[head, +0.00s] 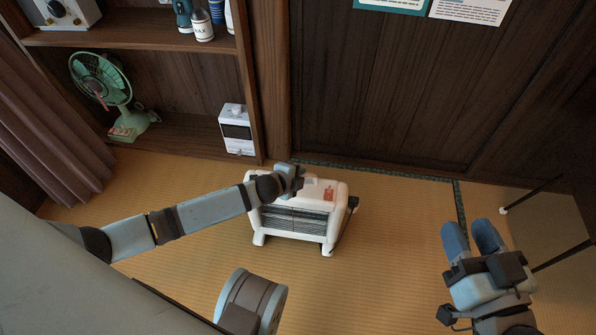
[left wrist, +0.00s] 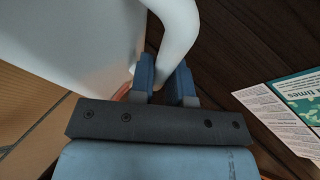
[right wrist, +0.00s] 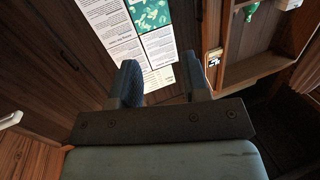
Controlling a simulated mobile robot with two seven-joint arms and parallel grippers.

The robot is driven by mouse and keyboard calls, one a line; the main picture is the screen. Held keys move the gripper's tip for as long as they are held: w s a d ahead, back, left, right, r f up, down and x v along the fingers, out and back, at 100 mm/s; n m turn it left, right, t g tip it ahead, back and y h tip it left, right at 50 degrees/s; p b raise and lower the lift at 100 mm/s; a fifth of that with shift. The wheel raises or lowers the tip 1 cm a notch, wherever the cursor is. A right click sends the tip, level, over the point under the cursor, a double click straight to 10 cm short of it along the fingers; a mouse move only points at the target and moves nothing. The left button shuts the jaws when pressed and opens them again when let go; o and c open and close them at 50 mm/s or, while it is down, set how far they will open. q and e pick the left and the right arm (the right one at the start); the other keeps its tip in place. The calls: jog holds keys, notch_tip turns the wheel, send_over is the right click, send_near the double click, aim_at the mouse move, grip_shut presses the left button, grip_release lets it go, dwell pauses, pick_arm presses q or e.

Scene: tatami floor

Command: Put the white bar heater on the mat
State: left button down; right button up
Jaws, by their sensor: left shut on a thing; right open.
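The white bar heater (head: 300,235) is upright in the middle of the head view, with a grille on its front and an orange-red label on top. My left gripper (head: 290,178) is at its top and shut on its white handle (left wrist: 178,35), seen between the fingers (left wrist: 166,88) in the left wrist view. The feet are at or close to the tatami floor; I cannot tell if they touch. My right gripper (head: 472,238) is open and empty, off to the right. No separate mat stands out from the tatami (head: 390,265).
A wooden shelf (head: 180,140) at the left back holds a green fan (head: 102,80) and a small white appliance (head: 237,130). A wooden wall (head: 400,100) closes the back. A thin-legged table (head: 552,230) stands at the right. Tatami between heater and right gripper is clear.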

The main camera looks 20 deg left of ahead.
pick_arm(q)
jog(key=shift+w+f, duration=0.15)
jog(key=shift+f, duration=0.05)
jog(key=c, duration=1.4)
grip_release()
jog(key=shift+f, duration=0.2)
jog(key=o, duration=0.3)
jog(key=shift+r, duration=0.1)
